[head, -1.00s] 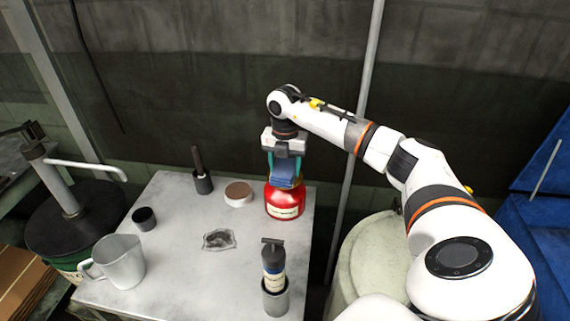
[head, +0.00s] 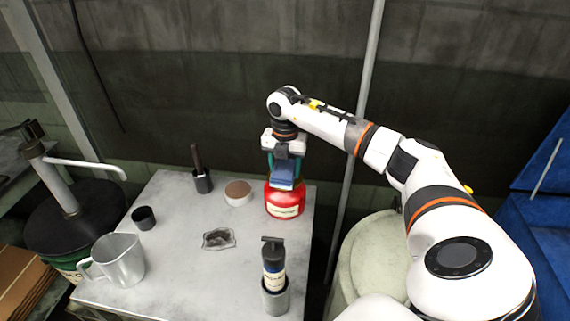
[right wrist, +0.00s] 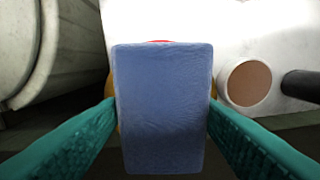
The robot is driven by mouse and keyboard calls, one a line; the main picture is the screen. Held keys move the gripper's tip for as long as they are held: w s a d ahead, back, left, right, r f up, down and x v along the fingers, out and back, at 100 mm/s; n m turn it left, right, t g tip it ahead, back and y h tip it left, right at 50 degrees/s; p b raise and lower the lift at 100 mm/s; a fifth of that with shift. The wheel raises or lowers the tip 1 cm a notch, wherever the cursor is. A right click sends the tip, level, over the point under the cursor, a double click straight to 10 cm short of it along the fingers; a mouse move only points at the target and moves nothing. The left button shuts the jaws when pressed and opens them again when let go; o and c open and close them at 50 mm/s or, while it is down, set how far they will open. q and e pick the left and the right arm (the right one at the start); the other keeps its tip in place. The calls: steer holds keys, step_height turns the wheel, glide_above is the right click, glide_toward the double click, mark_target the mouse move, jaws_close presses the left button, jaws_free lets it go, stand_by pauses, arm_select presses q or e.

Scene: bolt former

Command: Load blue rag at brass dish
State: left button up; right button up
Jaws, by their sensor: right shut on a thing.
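My right gripper (head: 284,165) is shut on the blue rag (head: 283,182), directly over the red can (head: 286,203) at the table's back right. In the right wrist view the rag (right wrist: 163,110) is a flat blue block between the two teal fingers. Slivers of yellowish brass, seemingly the dish (right wrist: 111,84), show behind both sides of the rag. The rag hides most of the dish. I cannot tell whether the rag touches it. My left gripper is not in view.
A brown-topped round tin (head: 238,193) and a dark cup with a handle (head: 202,181) stand left of the can. A metal jug (head: 121,260), a small black cup (head: 144,218), a clear dish (head: 218,239) and a black-topped bottle in a holder (head: 274,280) share the table (head: 185,285).

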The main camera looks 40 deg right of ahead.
mark_target(285, 168)
steer(key=shift+r+p, duration=2.9)
steer(key=shift+r, duration=0.65)
steer(key=shift+f, duration=0.1)
